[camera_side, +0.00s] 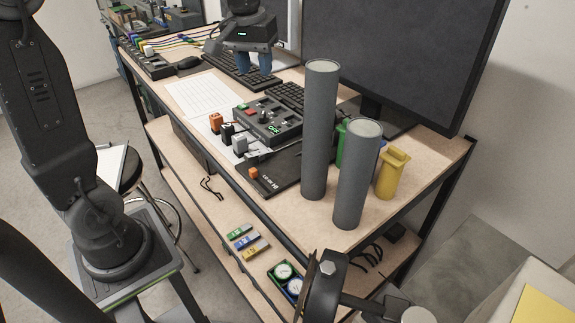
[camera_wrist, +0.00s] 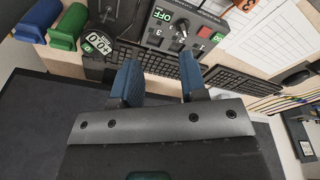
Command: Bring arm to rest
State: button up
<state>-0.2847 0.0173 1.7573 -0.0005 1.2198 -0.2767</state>
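My gripper (camera_side: 259,66) hangs in the air over the back of the table, above the keyboard (camera_side: 238,72), clear of the control box. Its two blue fingers point down. In the wrist view the fingers of my gripper (camera_wrist: 162,72) stand apart with nothing between them, so it is open and empty. The grey control box (camera_side: 268,120) has a small lever, coloured buttons and a green OFF label. It also shows beyond the fingertips in the wrist view (camera_wrist: 205,28), with its lever (camera_wrist: 181,36) free of the fingers.
Two tall grey cylinders (camera_side: 320,130) (camera_side: 358,180) stand at the right of the table. A yellow container (camera_side: 392,174) and a green one (camera_side: 342,145) are behind them. A large monitor (camera_side: 395,55) stands at the back. Orange, black and white blocks sit left of the box.

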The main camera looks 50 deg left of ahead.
jog(key=s+d+f+m+t, duration=0.2)
jog(key=s+d, duration=0.3)
jog(key=s, duration=0.3)
jog(key=s+d+f+m+t, duration=0.2)
jog(key=s+d+m, duration=0.2)
jog(key=s, duration=0.5)
jog(key=shift+s+d, duration=0.15)
jog(key=shift+d, duration=0.75)
